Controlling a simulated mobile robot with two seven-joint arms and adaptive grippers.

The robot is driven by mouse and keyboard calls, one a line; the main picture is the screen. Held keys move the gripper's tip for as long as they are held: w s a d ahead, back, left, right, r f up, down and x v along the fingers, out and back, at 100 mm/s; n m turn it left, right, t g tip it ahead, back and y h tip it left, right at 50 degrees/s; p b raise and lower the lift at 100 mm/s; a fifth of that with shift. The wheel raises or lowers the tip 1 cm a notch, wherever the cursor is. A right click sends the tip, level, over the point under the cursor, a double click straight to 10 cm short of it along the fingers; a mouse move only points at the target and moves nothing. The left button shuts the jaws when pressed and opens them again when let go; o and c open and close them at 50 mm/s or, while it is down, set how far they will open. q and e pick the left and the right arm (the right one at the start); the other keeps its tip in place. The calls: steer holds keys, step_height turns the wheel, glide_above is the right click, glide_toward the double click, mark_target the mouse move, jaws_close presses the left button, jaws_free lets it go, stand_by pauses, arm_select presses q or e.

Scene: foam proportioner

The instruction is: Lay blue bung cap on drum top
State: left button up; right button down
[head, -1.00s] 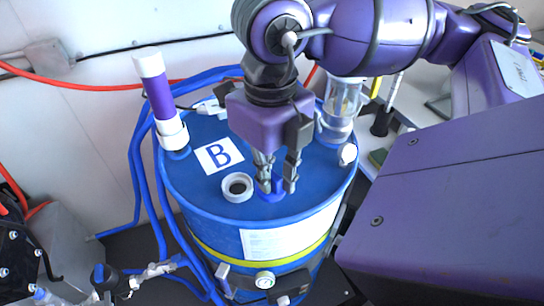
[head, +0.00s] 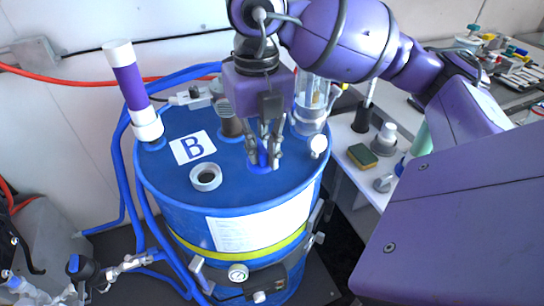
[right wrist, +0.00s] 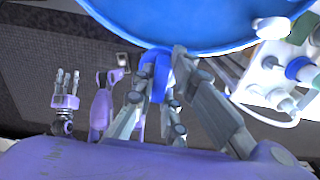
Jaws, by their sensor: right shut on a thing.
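The blue drum (head: 240,192) stands upright, its flat top seen from above. My right gripper (head: 263,158) points down over the right half of the top, shut on the blue bung cap (head: 262,160). In the right wrist view the cap (right wrist: 158,72) sits between the fingertips, beside the drum's blue surface (right wrist: 200,22). Blue on blue, I cannot tell whether the cap touches the top. A white ringed opening (head: 206,177) lies to the left. My left gripper (right wrist: 67,82) shows small in the right wrist view, its fingers apart and empty.
A white-and-purple tube (head: 131,90) rises at the top's left edge. A clear cylinder (head: 312,105) and a dark post (head: 231,124) stand behind the gripper. A "B" label (head: 193,147) lies flat. Bare top lies in front. A bench with a sponge (head: 362,155) is at right.

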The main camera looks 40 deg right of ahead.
steer(key=w+d+f, duration=0.2)
steer(key=w, duration=0.1)
steer(key=w+d+f, duration=0.5)
steer(key=w+f, duration=0.1)
steer(key=shift+d+f, duration=0.15)
steer(key=shift+w+d+f, duration=0.1)
steer(key=shift+f, duration=0.1)
steer(key=shift+w+d+f, duration=0.1)
steer(key=shift+f, duration=0.8)
steer(key=shift+w+d+f, duration=0.1)
steer(key=shift+f, duration=0.8)
steer(key=shift+f, duration=0.1)
steer(key=shift+f, duration=0.15)
steer(key=c, duration=1.8)
jaws_free()
steer(key=shift+o, duration=0.2)
